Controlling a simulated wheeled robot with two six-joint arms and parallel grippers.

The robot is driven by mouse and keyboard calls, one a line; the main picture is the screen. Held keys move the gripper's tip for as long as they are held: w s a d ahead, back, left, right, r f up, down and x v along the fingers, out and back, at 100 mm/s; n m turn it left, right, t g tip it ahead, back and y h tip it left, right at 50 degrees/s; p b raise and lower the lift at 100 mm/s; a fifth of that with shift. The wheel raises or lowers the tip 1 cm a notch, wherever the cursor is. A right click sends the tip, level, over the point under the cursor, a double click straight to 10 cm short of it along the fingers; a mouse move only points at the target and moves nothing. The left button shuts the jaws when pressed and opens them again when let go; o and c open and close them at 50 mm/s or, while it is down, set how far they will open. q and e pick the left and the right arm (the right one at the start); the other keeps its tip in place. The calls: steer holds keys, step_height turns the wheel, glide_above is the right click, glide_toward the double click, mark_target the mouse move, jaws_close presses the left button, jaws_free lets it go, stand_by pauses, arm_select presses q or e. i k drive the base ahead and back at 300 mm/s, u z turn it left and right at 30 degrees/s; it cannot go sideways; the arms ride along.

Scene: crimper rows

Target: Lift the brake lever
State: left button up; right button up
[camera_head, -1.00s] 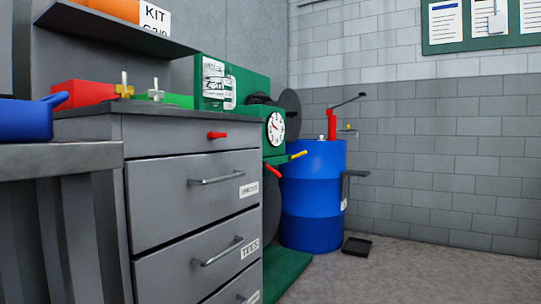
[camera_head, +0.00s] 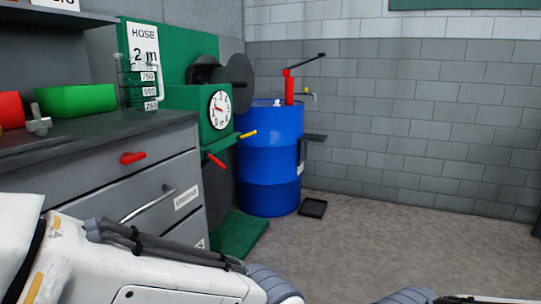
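A green machine (camera_head: 185,98) with a round white dial (camera_head: 219,110) stands at the end of the grey drawer cabinet. A yellow-handled lever (camera_head: 247,134) sticks out from its right side. A red-handled lever (camera_head: 216,160) sits below the dial and slants down to the right. No label tells which of the two is the brake lever. My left arm reaches in from the lower left, in front of the drawers and well short of the levers. Only a small part of my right arm shows at the bottom edge. Neither gripper's fingers are in view.
A blue drum (camera_head: 270,155) with a red pump (camera_head: 289,88) stands behind the machine. A black tray (camera_head: 313,208) lies on the floor. The floor to the right is clear.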

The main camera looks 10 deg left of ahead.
mark_target(207, 154)
steer(key=z, duration=0.4)
steer(key=i, duration=1.5)
steer(key=u, duration=0.8)
steer(key=i, duration=0.55)
steer(key=u, duration=0.55)
